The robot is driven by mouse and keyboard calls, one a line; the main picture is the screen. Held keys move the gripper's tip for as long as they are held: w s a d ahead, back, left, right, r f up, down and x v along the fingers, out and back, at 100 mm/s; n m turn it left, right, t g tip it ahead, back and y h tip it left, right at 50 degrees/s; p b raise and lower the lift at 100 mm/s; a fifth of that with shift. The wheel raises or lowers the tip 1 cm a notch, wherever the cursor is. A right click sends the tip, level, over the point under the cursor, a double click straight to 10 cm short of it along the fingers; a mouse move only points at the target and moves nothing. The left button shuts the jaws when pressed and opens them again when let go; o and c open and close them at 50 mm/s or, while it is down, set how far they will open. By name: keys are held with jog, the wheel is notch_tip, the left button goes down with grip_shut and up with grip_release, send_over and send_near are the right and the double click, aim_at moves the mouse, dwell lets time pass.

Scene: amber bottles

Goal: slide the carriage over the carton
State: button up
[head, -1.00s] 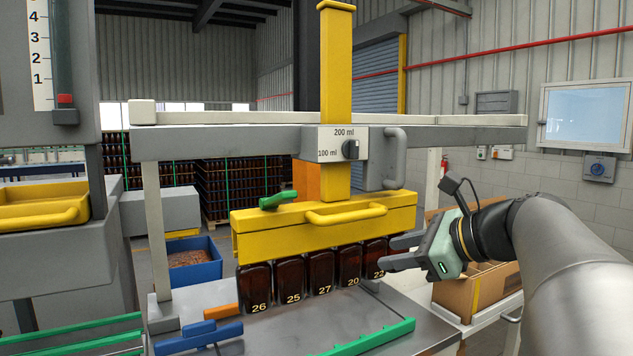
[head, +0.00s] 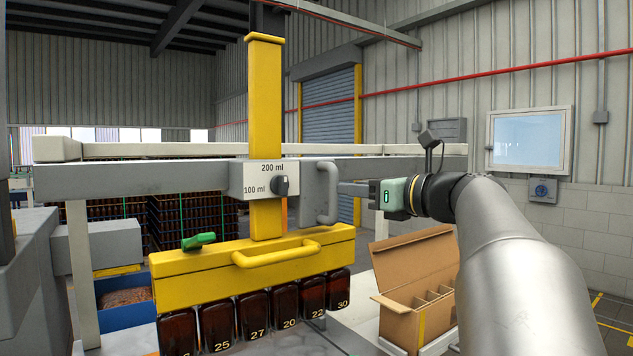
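The carriage (head: 237,181) is a grey block with a "200 ml / 100 ml" knob, on the grey rail, left of the carton. A yellow mast (head: 265,100) runs through it to a yellow head (head: 200,279) above a row of amber bottles (head: 218,325). Whether the bottles touch the surface below is unclear. A grey side handle (head: 327,192) is on the carriage's right. The open brown carton (head: 402,322), with dividers inside, stands lower right. My gripper (head: 352,188) points left at the side handle, its fingertips at the handle's right edge. Finger spacing and contact are unclear.
The rail (head: 400,166) runs on to the right past the carriage, towards the carton side. A green lever (head: 198,241) and a yellow bar handle (head: 275,254) sit on the head. A blue bin (head: 125,318) stands at lower left.

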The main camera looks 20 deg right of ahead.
aim_at(334, 210)
jog(key=p+x, duration=0.1)
jog(key=x, duration=0.5)
jog(key=shift+w, duration=0.15)
grip_shut()
